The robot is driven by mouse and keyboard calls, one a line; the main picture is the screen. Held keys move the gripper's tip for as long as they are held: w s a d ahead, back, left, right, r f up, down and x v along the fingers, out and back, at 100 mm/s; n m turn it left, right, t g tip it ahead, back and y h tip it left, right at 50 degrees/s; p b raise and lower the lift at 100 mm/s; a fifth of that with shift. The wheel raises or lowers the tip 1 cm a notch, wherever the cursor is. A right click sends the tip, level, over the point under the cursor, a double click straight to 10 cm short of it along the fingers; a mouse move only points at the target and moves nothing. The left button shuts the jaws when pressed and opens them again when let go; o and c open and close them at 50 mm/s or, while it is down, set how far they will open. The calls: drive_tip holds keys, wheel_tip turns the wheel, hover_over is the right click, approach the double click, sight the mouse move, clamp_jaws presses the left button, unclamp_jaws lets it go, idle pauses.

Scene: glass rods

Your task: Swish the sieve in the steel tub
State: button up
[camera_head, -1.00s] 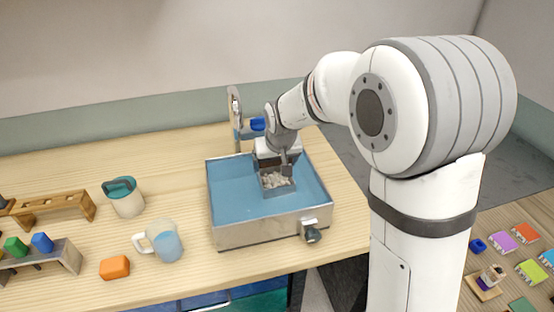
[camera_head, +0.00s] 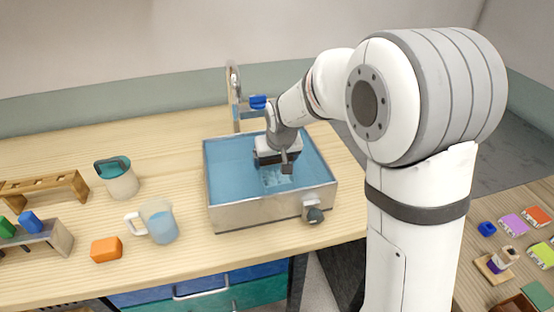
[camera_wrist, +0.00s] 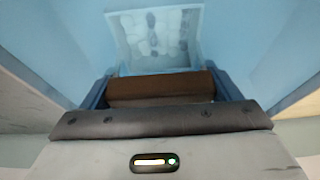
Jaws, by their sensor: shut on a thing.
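The steel tub (camera_head: 263,214) stands on the wooden table, filled with blue liquid. My gripper (camera_head: 285,163) reaches down into the tub near its middle. It is shut on the sieve (camera_head: 276,177), which lies under the blue surface and looks pale and blurred there. In the wrist view the sieve (camera_wrist: 120,40) is a square basket with pale lumps inside, just beyond the brown part between my fingers (camera_wrist: 160,88). The sieve's handle is mostly hidden by the gripper.
A dark knob (camera_head: 315,215) sticks out of the tub's front. A measuring jug (camera_head: 160,222), an orange block (camera_head: 106,249), a teal-topped container (camera_head: 118,180) and wooden racks (camera_head: 45,187) stand to the left. A stand with a blue part (camera_head: 258,102) is behind the tub.

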drive_tip(key=shift+s+a+b, duration=0.2)
drive_tip(key=shift+s+a, duration=0.05)
drive_tip(key=shift+a, duration=0.55)
drive_tip(key=shift+s+a+b, duration=0.2)
drive_tip(key=shift+a, duration=0.6)
drive_tip(key=shift+s+a+b, duration=0.2)
drive_tip(key=shift+s+a, duration=0.05)
drive_tip(key=shift+a, duration=0.55)
drive_tip(key=shift+w+d, duration=0.25)
drive_tip(key=shift+d, duration=0.55)
drive_tip(key=shift+w+d, duration=0.25)
drive_tip(key=shift+d, duration=0.6)
drive_tip(key=shift+w+d, duration=0.25)
drive_tip(key=shift+d, duration=0.55)
drive_tip(key=shift+r+p, duration=3.6)
drive_tip(key=shift+r, duration=1.95)
wheel_tip(320, 180, up, 5)
drive_tip(key=p, duration=0.3)
